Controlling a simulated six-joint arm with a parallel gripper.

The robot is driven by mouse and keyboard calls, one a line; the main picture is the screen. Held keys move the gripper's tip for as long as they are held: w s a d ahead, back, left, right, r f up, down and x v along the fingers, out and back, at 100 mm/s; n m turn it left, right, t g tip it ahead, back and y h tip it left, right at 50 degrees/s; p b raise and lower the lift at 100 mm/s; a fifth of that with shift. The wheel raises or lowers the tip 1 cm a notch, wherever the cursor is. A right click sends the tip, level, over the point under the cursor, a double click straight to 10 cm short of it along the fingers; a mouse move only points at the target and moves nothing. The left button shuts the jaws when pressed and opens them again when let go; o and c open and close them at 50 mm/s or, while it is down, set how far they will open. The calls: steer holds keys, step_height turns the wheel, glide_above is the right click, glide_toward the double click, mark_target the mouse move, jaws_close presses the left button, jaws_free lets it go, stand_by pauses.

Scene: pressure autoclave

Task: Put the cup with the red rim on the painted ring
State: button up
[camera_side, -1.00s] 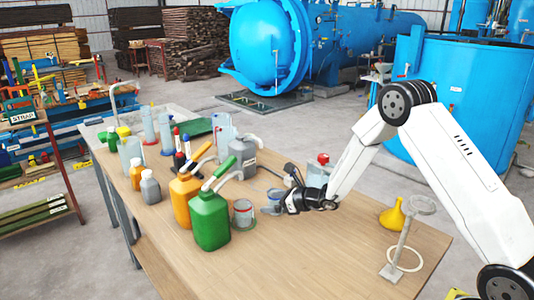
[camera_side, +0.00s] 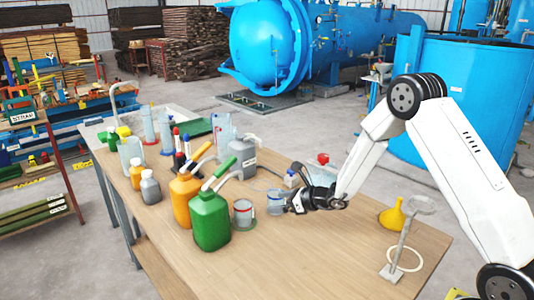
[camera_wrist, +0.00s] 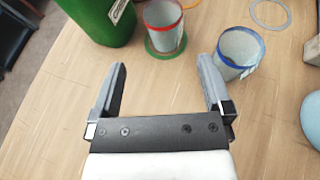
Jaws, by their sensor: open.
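The cup with the red rim (camera_side: 243,214) stands upright on the table beside the green jug. In the wrist view this clear cup (camera_wrist: 163,28) has a green ring (camera_wrist: 166,53) around its base, seeming to lie on the table. A cup with a blue rim (camera_wrist: 238,54) stands to its right, just beyond my right finger; it also shows in the side view (camera_side: 275,204). My gripper (camera_wrist: 160,68) is open and empty. It is low over the table (camera_side: 294,204), apart from the red-rimmed cup.
The green jug (camera_side: 211,220) stands close beside the red-rimmed cup. A thin grey ring (camera_wrist: 270,12) lies flat beyond the cups. A white ring (camera_side: 418,262) lies around a stand's base near the yellow funnel (camera_side: 392,216).

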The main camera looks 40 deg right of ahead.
steer(key=s+a+r+n+g+y, duration=0.2)
steer(key=s+a+n+g, duration=0.6)
steer(key=s+n, duration=0.4)
steer(key=s+d+r+n+g+h, duration=0.1)
steer(key=s+n+h, duration=0.6)
steer(key=s+n, duration=0.7)
steer(key=d+r+n, duration=0.1)
steer(key=n, duration=0.4)
steer(key=shift+d+r+g, duration=0.15)
steer(key=shift+r+g, duration=0.2)
steer(key=shift+g, duration=0.05)
